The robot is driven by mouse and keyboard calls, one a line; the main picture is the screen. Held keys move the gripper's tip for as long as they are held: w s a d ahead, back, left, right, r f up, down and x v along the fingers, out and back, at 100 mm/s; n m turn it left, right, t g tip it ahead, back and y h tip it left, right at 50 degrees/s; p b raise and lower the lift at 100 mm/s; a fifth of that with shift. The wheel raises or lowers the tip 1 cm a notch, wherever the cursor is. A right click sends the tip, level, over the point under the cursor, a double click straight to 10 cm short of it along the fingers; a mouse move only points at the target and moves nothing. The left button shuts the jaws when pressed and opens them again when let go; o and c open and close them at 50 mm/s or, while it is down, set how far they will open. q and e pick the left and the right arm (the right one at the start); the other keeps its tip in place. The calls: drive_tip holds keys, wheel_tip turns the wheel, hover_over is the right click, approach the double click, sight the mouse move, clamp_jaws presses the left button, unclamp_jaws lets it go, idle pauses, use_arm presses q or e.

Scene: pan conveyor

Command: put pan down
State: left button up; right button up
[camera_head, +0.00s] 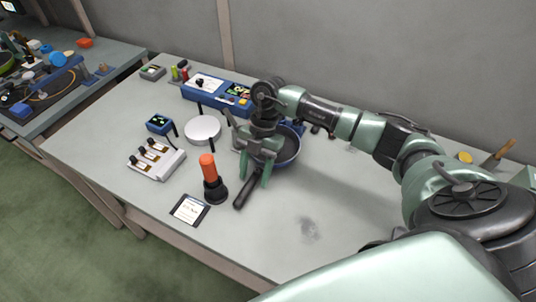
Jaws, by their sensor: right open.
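A dark blue-grey pan (288,150) is at the middle of the light grey table (345,205). Its black handle (245,191) points toward the front left. My right gripper (256,180) is open, its green fingers pointing down over the near left side of the pan, around the start of the handle. The gripper and wrist hide part of the pan. I cannot tell whether the fingers touch it. My left gripper is not in view.
Left of the pan are a white round plate (203,129), an orange-handled tool (208,167), a small card-like device (189,209) and a white block with vials (158,160). A blue unit (204,90) stands behind. The table's right front is clear.

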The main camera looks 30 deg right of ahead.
drive_tip(key=shift+a+f, duration=0.1)
drive_tip(key=shift+f, duration=0.2)
clamp_jaws()
drive_tip(key=shift+r, duration=0.1)
idle(1.1)
